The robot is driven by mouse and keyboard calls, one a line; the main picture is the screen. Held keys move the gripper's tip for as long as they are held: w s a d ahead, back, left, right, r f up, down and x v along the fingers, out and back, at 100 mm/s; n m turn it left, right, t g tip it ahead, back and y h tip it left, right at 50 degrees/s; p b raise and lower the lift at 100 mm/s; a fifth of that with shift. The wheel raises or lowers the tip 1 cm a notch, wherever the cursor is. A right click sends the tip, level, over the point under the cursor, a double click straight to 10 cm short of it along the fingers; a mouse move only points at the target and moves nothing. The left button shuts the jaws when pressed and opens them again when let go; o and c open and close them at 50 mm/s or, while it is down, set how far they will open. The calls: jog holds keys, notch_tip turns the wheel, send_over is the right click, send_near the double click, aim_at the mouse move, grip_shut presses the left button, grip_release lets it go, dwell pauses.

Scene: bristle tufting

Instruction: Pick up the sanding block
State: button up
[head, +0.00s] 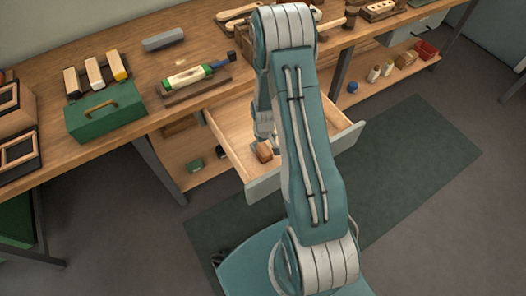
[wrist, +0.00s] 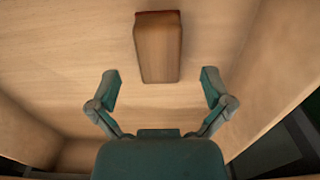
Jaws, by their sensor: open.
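A brown wooden block (wrist: 158,50), which looks like the sanding block, lies on the floor of an open drawer (wrist: 60,60). In the head view the block (head: 264,153) shows inside the drawer, beside my arm. My gripper (wrist: 160,75) is open over the drawer, with one finger to each side of the block's near end. The fingers are apart from the block, with a gap on both sides. In the head view my arm hides part of the gripper and part of the drawer.
The drawer's walls (head: 226,153) surround the gripper closely. A lower shelf (head: 395,72) holds small items. A dark mat (head: 420,150) lies on the open floor at right.

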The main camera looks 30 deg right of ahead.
aim_at(264, 150)
notch_tip(264, 150, down, 5)
jog(key=shift+f, duration=0.15)
jog(key=c, duration=1.3)
notch_tip(264, 150, up, 10)
jog(key=shift+r, duration=0.1)
